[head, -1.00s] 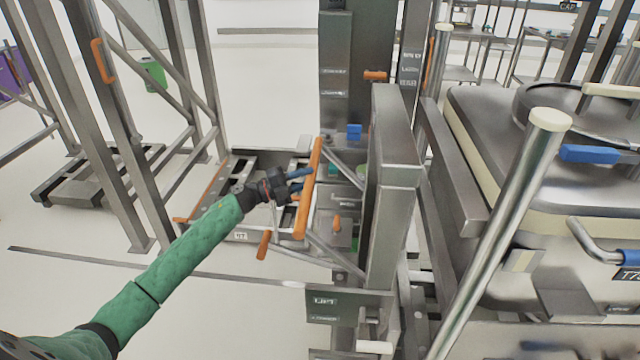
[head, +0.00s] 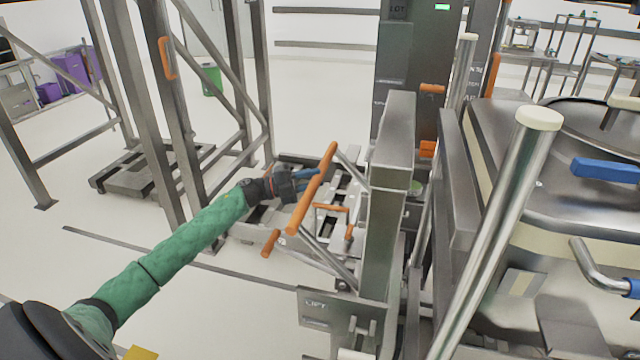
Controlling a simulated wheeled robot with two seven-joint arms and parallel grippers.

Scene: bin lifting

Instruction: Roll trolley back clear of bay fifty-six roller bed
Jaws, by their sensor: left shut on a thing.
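The trolley (head: 375,260) is a grey metal frame with an upright mast at its near end and an orange push bar (head: 322,178). My left gripper (head: 298,185) is at the orange bar, shut on it, with the green-sleeved arm reaching in from the lower left. A low steel bed (head: 257,226) lies on the floor behind the bar; I cannot tell whether it is the bay's roller bed. The mast and bar hide part of it. My right gripper is out of view.
A large steel bin with a blue-handled lid (head: 545,165) stands close on the right, behind a slanted steel post (head: 497,230). Rack uprights (head: 180,120) stand at left with a low platform (head: 150,168). Pale floor (head: 180,315) is open at lower left.

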